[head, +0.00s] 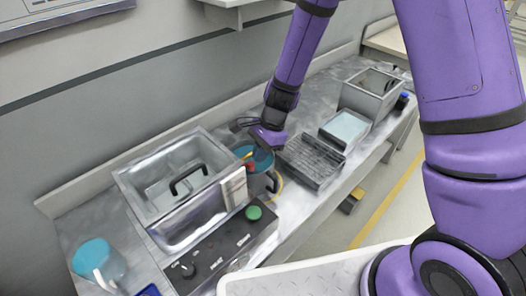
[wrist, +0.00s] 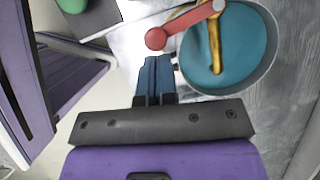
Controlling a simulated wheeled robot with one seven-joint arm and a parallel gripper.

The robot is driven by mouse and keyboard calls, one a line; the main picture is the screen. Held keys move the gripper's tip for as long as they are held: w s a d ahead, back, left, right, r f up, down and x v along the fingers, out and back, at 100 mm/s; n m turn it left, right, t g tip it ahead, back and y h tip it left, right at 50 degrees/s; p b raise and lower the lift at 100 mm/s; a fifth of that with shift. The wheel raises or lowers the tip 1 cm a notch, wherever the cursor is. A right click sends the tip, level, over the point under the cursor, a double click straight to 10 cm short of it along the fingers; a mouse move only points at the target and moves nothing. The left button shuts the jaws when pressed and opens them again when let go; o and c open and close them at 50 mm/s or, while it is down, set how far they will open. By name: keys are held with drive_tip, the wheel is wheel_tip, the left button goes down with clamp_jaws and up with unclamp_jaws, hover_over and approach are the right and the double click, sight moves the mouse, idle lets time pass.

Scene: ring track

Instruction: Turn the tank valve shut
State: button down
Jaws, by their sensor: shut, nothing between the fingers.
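The valve's red lever (wrist: 190,18) reaches out over the tank's rim and ends in a red ball (wrist: 155,39). My gripper (wrist: 154,60) is shut and empty, its dark blue fingertips just short of the ball; I cannot tell whether they touch. In the head view my gripper (head: 254,150) partly hides the valve.
A metal basin (head: 140,178) with a black-handled lid stands left of the tank. A control box (head: 225,245) with a green button (head: 253,212) is in front. A dark rack (head: 312,162), a pale blue tray (head: 345,128) and a metal box (head: 365,100) stand to the right.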

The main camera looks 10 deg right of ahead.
drive_tip(key=shift+s+a+m, duration=0.6)
drive_tip(key=shift+s+a, duration=0.15)
drive_tip(key=shift+s, duration=0.1)
